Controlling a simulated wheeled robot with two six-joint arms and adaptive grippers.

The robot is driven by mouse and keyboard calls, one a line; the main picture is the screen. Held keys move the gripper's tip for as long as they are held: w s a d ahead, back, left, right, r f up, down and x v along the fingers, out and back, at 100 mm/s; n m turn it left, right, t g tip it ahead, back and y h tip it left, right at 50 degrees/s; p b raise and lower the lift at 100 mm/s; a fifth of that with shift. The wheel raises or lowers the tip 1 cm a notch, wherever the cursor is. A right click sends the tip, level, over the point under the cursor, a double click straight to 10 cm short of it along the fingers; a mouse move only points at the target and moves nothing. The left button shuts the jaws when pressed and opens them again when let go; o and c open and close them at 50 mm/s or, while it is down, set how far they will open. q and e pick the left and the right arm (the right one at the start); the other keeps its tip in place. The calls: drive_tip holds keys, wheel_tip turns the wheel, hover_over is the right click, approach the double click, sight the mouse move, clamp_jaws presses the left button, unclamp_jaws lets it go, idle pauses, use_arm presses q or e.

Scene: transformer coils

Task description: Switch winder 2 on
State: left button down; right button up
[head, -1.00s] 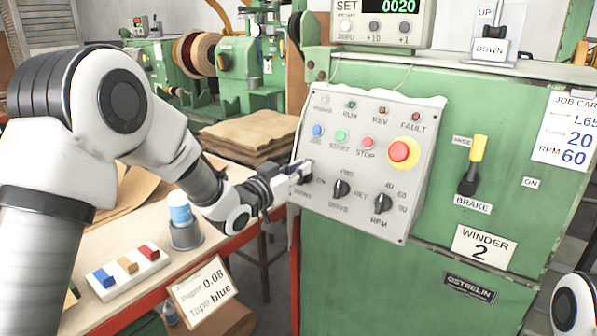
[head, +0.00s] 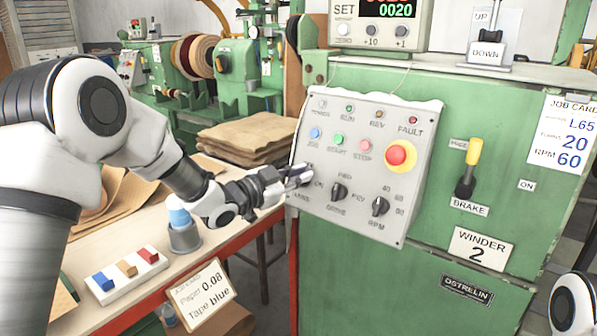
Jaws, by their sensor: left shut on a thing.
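Winder 2 is the green machine; its name plate (head: 479,249) reads WINDER 2. Its grey control panel (head: 290,205) faces me, with a row of lamps on top, buttons below and rotary switches at the bottom. My left gripper (head: 303,174) is at the panel's lower left, over the mains switch beside the ON and MAINS labels. Its fingers are shut on that switch and hide most of it, so its position cannot be read. The POWER lamp (head: 322,104) looks unlit. My right gripper is out of view; only part of that arm shows at the lower right.
A red emergency stop (head: 398,154) sits on a yellow disc. The drive knob (head: 338,191) and RPM knob (head: 380,206) are right of my gripper. A brake lever (head: 467,170) stands further right. A cup (head: 184,236) and coloured blocks lie on the left bench.

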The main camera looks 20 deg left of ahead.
use_arm(q)
drive_tip(key=m, duration=0.1)
drive_tip(key=f+m+g+p, duration=0.1)
drive_tip(key=m, duration=0.1)
drive_tip(key=shift+s+d+h, duration=0.1)
drive_tip(key=shift+s+h, duration=0.1)
drive_tip(key=shift+h, duration=0.2)
drive_tip(key=m+g+p, duration=0.1)
drive_tip(key=m+g, duration=0.1)
drive_tip(key=m, duration=0.2)
drive_tip(key=shift+d+m, duration=0.1)
drive_tip(key=shift+m, duration=0.2)
drive_tip(key=m+p, duration=0.1)
drive_tip(key=m, duration=0.1)
drive_tip(key=m+g+p, duration=0.1)
drive_tip(key=m, duration=0.1)
drive_tip(key=shift+s+f+g, duration=0.15)
drive_tip(key=shift+g, duration=0.15)
drive_tip(key=shift+m+p, duration=0.45)
drive_tip(key=shift+m, duration=0.45)
drive_tip(key=shift+g, duration=0.3)
